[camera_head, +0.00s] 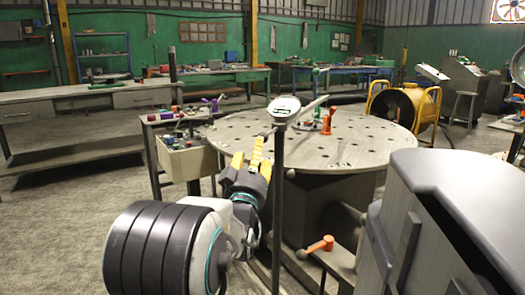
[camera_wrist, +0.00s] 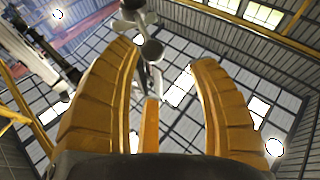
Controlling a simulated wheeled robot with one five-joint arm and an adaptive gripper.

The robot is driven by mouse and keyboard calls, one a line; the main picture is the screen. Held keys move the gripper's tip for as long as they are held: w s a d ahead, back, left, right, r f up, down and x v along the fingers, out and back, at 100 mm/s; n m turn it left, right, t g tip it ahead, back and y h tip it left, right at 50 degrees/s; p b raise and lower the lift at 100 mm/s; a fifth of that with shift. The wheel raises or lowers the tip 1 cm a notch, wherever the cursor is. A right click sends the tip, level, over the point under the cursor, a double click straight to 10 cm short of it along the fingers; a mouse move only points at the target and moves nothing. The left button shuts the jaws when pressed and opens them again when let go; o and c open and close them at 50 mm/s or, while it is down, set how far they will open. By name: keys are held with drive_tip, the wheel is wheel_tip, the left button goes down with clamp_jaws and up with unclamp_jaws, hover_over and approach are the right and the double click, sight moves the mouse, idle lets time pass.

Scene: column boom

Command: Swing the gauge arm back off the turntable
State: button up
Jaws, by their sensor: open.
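The turntable (camera_head: 340,150) is a round grey table with holes in its top. A slim dark post (camera_head: 278,210) stands in front of it, with a pale dial-like head (camera_head: 286,104) on top. The gauge arm (camera_head: 312,107) appears to be the thin bar running from this head right and back over the turntable. My gripper (camera_head: 248,160) is open and empty, fingers pointing up, just left of the post in the picture. It shows large in the wrist view (camera_wrist: 165,90). Grey rounded parts (camera_wrist: 152,50) show beyond the fingers there; I cannot tell what they belong to.
An orange-handled lever (camera_head: 320,245) sits low, right of the post. A parts bin (camera_head: 190,165) stands left of the turntable. A red-orange piece (camera_head: 326,125) stands on the turntable. A yellow-framed drum (camera_head: 398,105) is behind right. Floor at left is open.

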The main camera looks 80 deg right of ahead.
sight(263, 137)
drive_tip(key=shift+s+b+x, duration=0.2)
drive_tip(key=shift+b+x, duration=0.4)
drive_tip(key=shift+x, duration=0.6)
drive_tip(key=shift+s+b+x, duration=0.15)
drive_tip(key=shift+b+x, duration=0.45)
drive_tip(key=shift+x, duration=0.6)
drive_tip(key=shift+s+b+x, duration=0.2)
drive_tip(key=shift+b+x, duration=0.4)
drive_tip(key=shift+x, duration=0.6)
drive_tip(key=shift+c, duration=0.5)
clamp_jaws()
